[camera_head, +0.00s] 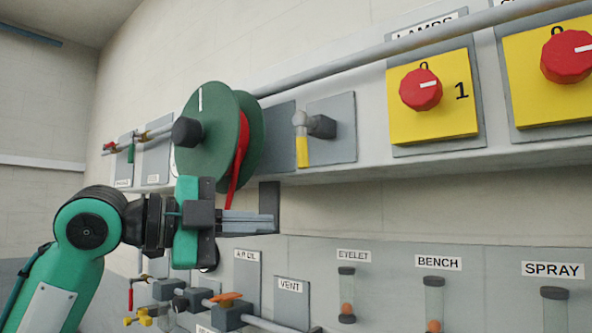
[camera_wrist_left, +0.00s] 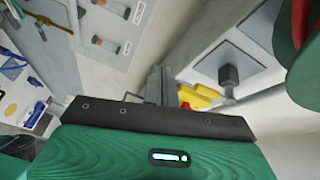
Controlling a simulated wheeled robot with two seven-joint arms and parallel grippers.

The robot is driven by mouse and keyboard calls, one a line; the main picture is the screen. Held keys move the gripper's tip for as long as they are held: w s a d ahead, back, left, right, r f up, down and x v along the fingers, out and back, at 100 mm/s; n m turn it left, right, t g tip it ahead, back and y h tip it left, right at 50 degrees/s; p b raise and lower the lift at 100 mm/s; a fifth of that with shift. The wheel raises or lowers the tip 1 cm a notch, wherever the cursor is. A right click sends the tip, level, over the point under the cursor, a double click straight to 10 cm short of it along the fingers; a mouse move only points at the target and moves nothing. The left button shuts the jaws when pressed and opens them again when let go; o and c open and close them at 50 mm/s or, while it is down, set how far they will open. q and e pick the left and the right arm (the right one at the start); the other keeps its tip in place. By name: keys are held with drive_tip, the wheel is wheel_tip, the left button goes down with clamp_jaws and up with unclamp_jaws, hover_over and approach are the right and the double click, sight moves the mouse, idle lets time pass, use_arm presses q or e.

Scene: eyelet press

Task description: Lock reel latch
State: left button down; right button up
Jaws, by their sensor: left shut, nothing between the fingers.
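The green reel (camera_head: 206,135) with a red band wound on it is mounted on the wall panel and shows at the upper right of the left wrist view (camera_wrist_left: 306,60). Right of it, a grey plate (camera_head: 342,112) carries a lever latch (camera_head: 301,138) with a grey knob and yellow handle hanging down. My left gripper (camera_head: 272,222) is shut and empty, below the reel and lower left of the lever, apart from the lever. Its fingers show in the left wrist view (camera_wrist_left: 158,86), left of the plate (camera_wrist_left: 226,62). My right gripper is not in view.
Yellow switch boxes with red knobs (camera_head: 421,90) (camera_head: 567,62) are at the upper right. A pipe (camera_head: 380,47) runs above. Below are valves, the vent plate (camera_head: 292,300) and labelled sight tubes (camera_head: 434,300). Bare wall (camera_head: 400,200) lies between the panels.

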sight(298, 149)
use_arm(q)
drive_tip(key=s+r+m+g+h, duration=0.1)
drive_tip(key=s+r+m, duration=0.3)
drive_tip(key=s+r, duration=0.5)
drive_tip(key=w+d+p, duration=0.1)
drive_tip(key=w+d, duration=0.1)
drive_tip(key=w+d+p, duration=0.2)
drive_tip(key=w, duration=0.1)
drive_tip(key=w+d+r+p, duration=0.1)
drive_tip(key=w+d+p, duration=0.1)
drive_tip(key=w, duration=0.1)
drive_tip(key=shift+d, duration=0.1)
drive_tip(key=shift+w+a+p, duration=0.4)
drive_tip(key=shift+a+p, duration=0.2)
drive_tip(key=shift+p, duration=0.15)
